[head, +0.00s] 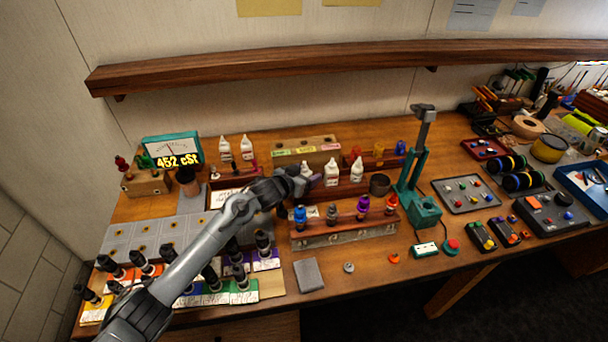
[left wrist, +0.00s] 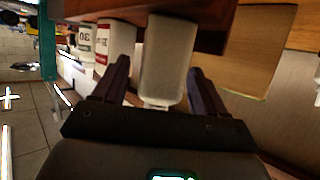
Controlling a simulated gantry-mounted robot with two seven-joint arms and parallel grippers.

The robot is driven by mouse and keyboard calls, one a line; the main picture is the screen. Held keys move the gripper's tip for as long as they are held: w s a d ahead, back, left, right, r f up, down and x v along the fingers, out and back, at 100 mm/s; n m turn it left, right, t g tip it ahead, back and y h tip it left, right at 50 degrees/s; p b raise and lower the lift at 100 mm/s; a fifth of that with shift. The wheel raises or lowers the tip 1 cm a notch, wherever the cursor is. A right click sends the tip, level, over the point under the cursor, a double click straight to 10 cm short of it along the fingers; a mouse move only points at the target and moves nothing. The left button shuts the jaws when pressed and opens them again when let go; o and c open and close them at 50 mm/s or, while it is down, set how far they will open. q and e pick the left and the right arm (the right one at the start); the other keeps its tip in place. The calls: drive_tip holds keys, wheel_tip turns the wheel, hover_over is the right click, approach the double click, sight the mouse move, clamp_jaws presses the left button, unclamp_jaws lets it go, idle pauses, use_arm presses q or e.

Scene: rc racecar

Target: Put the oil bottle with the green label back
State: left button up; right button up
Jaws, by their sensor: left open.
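My left gripper (head: 312,182) is over the middle of the bench, at the left end of a row of white oil bottles on a wooden rack. In the left wrist view its open fingers (left wrist: 160,85) stand on either side of a white bottle (left wrist: 168,60), whose visible side shows no label. That bottle is partly hidden by the gripper in the head view. Beside it are a bottle with a red label (left wrist: 115,45) and one marked 30 (left wrist: 86,38), whose label colour is hard to tell. I cannot make out a green label for certain. My right gripper is not in view.
Two more white bottles (head: 235,149) stand at the back left near the gauge (head: 172,152). A rack of coloured shock bottles (head: 345,232) lies in front of the gripper, and a green press (head: 418,190) stands to the right. A shelf (head: 300,62) runs above.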

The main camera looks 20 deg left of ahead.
use_arm(q)
drive_tip(key=shift+r, duration=0.25)
drive_tip(key=v, duration=0.7)
drive_tip(key=shift+s, duration=0.2)
drive_tip(key=shift+r, duration=0.15)
